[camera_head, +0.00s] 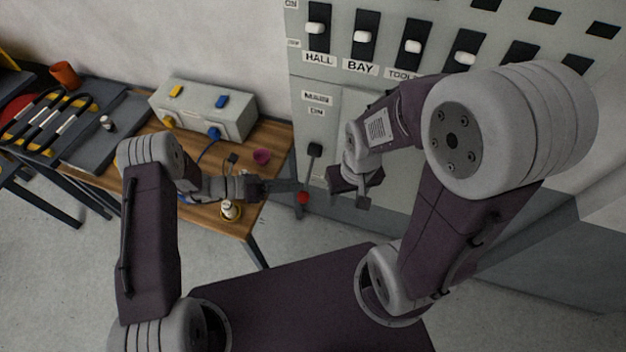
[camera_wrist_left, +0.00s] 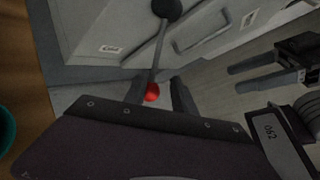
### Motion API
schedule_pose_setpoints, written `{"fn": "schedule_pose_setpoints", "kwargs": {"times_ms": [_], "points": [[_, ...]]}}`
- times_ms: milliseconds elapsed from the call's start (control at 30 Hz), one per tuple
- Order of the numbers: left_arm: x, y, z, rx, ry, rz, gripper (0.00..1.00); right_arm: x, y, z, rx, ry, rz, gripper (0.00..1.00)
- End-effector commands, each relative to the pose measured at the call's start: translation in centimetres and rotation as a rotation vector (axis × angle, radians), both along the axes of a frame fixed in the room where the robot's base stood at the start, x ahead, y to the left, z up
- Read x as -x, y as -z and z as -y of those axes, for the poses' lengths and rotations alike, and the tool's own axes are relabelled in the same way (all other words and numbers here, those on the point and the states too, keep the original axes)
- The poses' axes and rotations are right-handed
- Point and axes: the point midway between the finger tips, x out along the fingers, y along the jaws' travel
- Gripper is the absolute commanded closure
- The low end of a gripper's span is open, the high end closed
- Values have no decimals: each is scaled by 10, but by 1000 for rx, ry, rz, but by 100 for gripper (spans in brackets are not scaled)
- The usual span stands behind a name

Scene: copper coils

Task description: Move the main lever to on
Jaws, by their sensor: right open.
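The main lever (camera_head: 309,172) is a thin rod on a black pivot, ending in a red knob (camera_head: 303,198). It hangs down on the grey panel (camera_head: 330,130), below the MAIN and ON labels (camera_head: 317,105). My left gripper (camera_head: 304,198) is open, its fingers spread on either side of the knob. In the left wrist view, the knob (camera_wrist_left: 152,93) shows between the fingertips, closer to the left finger; I cannot tell if they touch. My right gripper (camera_head: 353,192) is open and empty, right of the lever; it also shows in the left wrist view (camera_wrist_left: 243,78).
Several white-handled switches (camera_head: 363,38) line the panel's top. My right arm hides part of the panel.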

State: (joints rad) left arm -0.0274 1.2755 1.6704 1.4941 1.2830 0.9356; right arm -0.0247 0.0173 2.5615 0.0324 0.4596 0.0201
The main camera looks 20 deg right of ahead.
Motion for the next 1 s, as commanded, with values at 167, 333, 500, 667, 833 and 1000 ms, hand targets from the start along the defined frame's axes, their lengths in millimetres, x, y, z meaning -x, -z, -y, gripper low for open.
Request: {"fn": "schedule_pose_setpoints", "kwargs": {"times_ms": [167,333,500,667,833,1000], "points": [[2,6,27,-1,6,-2,68,0,-8,0,0,0,0,45],[4,17,60,-3,6,-1,68,-1,-15,0,0,0,1,45],[4,24,81,-2,4,-1,68,0,-18,0,0,0,0,45],[3,26,86,-2,1,0,68,0,-18,0,0,0,0,45],[3,27,86,-2,1,1,74,0,-17,0,0,0,0,45],[3,27,85,-2,1,1,100,0,-17,0,0,0,0,45]]}}
